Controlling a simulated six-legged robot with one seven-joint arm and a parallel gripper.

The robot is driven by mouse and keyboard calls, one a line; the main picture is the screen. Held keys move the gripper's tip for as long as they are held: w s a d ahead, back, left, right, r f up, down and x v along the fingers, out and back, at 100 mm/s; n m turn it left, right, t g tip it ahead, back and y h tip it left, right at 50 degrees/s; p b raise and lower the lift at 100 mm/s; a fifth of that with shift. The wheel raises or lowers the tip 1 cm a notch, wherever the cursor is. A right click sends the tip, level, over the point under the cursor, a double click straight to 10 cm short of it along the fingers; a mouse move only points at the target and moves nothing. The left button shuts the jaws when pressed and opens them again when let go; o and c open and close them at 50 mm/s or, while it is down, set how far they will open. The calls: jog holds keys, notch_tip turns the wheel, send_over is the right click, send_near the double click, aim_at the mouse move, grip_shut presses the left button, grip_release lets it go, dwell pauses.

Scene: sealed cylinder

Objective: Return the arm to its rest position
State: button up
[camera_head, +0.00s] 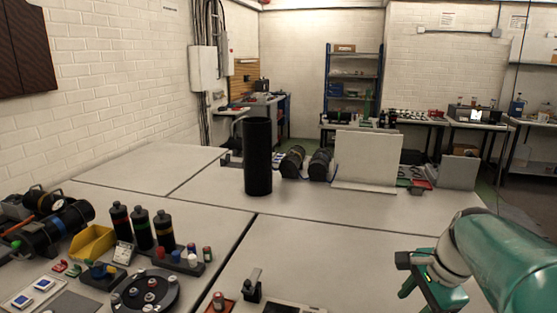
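My teal arm comes in from the lower right corner of the head view. My gripper (432,282), with green and black parts, is at its end, low over the right front table. The fingertips are not clearly shown, so I cannot tell whether it is open or shut. No object is visible in it. A tall black cylinder (258,157) stands upright on the middle table, to the left of and farther back than my gripper, well apart from it.
Two dark cylinders (292,162) lie beside a pale upright panel (367,160). At front left are several black bottles (142,230), a yellow bin (92,243) and a round black tray (146,309). A small black stand (252,287) is left of my gripper. The table between is clear.

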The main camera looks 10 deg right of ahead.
jog(key=s+a+n+t, duration=0.1)
jog(key=s+a+n, duration=0.1)
jog(key=a+n, duration=0.7)
jog(key=s+a+n+t+h, duration=0.1)
jog(key=s+a+n, duration=0.1)
jog(key=a+n, duration=0.7)
jog(key=shift+s+a+r+n+t+h, duration=0.3)
jog(key=shift+a+r+n, duration=0.1)
jog(key=shift+a, duration=0.85)
